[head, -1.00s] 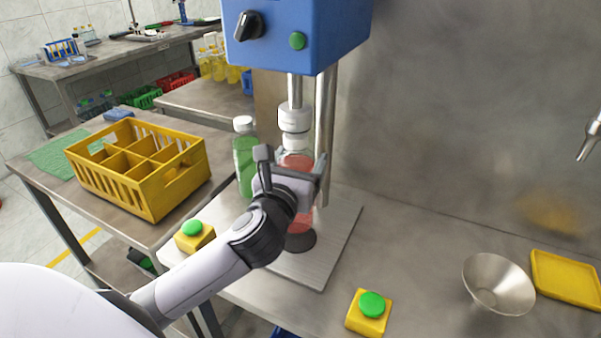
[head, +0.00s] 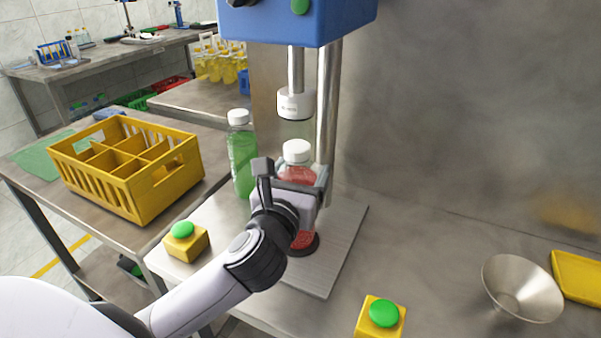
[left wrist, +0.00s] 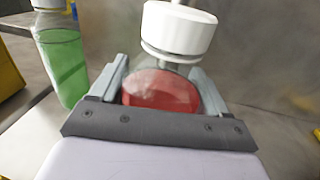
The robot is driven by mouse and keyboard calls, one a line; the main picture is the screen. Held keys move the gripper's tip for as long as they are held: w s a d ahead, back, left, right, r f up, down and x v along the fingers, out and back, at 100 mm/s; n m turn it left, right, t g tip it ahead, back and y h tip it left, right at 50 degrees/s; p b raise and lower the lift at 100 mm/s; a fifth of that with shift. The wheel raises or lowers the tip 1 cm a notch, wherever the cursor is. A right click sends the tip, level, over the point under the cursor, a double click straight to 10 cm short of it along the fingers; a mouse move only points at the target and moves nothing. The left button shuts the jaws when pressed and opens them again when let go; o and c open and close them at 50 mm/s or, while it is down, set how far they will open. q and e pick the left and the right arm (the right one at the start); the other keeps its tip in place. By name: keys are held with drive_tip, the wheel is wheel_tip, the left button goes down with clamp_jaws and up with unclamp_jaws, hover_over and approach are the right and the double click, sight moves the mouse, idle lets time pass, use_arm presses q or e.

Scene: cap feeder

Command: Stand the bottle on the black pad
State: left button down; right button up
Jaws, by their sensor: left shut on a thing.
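The bottle (head: 300,176) holds red liquid and has a white cap (head: 297,151). It looks upright. My left gripper (head: 293,180) is shut around its upper body, and the wrist view shows the red bottle (left wrist: 160,90) between the two fingers under the white cap (left wrist: 180,28). The round black pad (head: 314,246) lies on the metal plate. The bottle's red lower end is over the pad; I cannot tell whether it touches. The gripper hides the bottle's middle. My right gripper is out of view.
The white capping head (head: 295,104) hangs above the cap with a gap. A green bottle (head: 242,160) stands close on the left. Green buttons on yellow boxes (head: 187,243) (head: 381,318), a yellow crate (head: 140,205) and a metal funnel (head: 519,291) are around. The plate's right side is clear.

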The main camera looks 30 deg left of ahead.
use_arm(q)
unclamp_jaws()
drive_tip(key=shift+r, duration=0.1)
drive_tip(key=p+v, duration=0.1)
drive_tip(key=v, duration=1.1)
drive_tip(key=shift+p, duration=0.3)
